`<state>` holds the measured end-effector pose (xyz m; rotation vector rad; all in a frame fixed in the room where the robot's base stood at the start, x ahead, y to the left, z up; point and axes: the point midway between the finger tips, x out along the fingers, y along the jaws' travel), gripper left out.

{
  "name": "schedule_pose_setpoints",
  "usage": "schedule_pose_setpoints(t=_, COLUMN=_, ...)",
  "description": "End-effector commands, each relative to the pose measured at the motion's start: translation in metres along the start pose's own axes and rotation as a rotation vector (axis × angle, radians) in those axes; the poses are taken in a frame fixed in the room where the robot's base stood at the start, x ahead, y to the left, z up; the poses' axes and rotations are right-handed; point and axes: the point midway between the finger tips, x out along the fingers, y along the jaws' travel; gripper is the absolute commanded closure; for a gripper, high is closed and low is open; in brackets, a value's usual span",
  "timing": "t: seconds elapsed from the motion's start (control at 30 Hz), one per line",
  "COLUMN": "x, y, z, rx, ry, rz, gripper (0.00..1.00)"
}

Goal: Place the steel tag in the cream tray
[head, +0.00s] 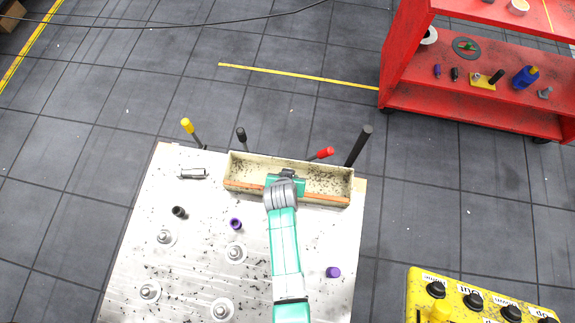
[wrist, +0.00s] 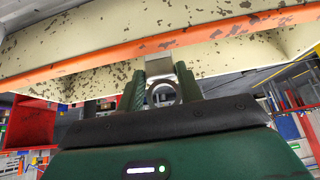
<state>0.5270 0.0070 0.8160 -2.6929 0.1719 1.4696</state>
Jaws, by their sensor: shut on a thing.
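The cream tray (head: 240,185) is a long open box with speckled walls and an orange front strip, at the far side of the metal table. In the head view my gripper (head: 287,177) is over the tray's middle, and my arm hides part of the tray. In the wrist view the tray's wall with the orange strip (wrist: 235,30) crosses the top of the picture. My gripper's green fingers (wrist: 160,82) are shut on a grey metal piece with a round hole, the steel tag (wrist: 157,70). The tag cannot be made out in the head view.
Yellow, black and red-handled tools stand around the tray, with a tall black rod (head: 359,146) at its right end. A steel cylinder (head: 193,173), a black cap (head: 179,211), purple caps (head: 333,272) and several round metal fittings are on the table (head: 190,270). A red shelf (head: 480,100) stands beyond.

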Motion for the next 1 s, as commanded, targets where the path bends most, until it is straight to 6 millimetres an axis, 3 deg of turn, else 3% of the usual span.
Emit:
schedule_pose_setpoints(t=0.07, x=0.004, y=0.000, z=0.002, rx=0.000, ry=0.000, rz=0.000, gripper=0.89)
schedule_pose_setpoints(t=0.1, x=0.002, y=0.000, z=0.002, rx=0.000, ry=0.000, rz=0.000, gripper=0.56)
schedule_pose_setpoints(t=0.2, x=0.002, y=0.000, z=0.002, rx=0.000, ry=0.000, rz=0.000, gripper=0.42)
schedule_pose_setpoints(t=0.53, x=-0.008, y=-0.001, z=-0.001, rx=0.001, ry=-0.001, rz=-0.001, gripper=0.42)
schedule_pose_setpoints(t=0.8, x=-0.075, y=-0.001, z=-0.001, rx=0.003, ry=0.000, rz=-0.002, gripper=0.42)
schedule_pose_setpoints(t=1.0, x=-0.111, y=-0.001, z=-0.001, rx=0.000, ry=0.000, rz=-0.001, gripper=0.42)
